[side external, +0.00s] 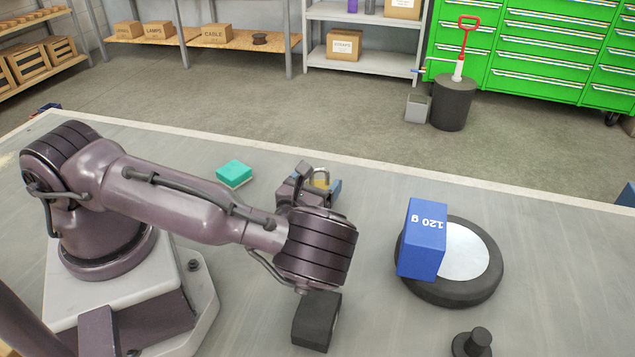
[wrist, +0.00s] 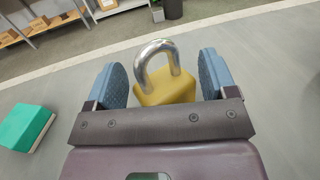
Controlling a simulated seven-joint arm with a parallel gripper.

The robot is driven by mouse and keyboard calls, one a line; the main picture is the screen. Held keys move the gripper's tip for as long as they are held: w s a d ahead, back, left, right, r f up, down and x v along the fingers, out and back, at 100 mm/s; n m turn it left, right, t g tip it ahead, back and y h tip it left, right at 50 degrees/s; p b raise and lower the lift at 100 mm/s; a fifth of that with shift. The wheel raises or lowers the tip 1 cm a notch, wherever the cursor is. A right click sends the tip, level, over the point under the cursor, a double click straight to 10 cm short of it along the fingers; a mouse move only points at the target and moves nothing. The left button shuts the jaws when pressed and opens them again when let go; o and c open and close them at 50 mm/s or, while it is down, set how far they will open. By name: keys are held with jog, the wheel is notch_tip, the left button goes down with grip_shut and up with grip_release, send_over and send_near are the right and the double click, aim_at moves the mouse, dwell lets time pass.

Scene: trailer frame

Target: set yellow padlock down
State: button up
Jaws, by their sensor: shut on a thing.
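The yellow padlock (wrist: 168,88), with a silver shackle, is between the two blue-grey finger pads of my gripper (wrist: 163,78) in the wrist view. Its shackle points away from the palm and tilts a little. In the side external view, the padlock (side external: 321,178) shows just past my wrist, partly hidden by my gripper (side external: 318,187). My gripper is shut on it. I cannot tell whether the padlock's underside touches the table (side external: 390,185).
A teal-green block (side external: 234,173) lies left of the padlock; it also shows in the wrist view (wrist: 25,127). A blue 120 g box (side external: 422,238) stands on a round black base (side external: 475,290) at right. A dark block (side external: 315,322) and black knob (side external: 472,342) are in front.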

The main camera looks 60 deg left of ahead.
jog(key=shift+f, duration=0.1)
jog(key=o, duration=1.1)
jog(key=v, duration=1.2)
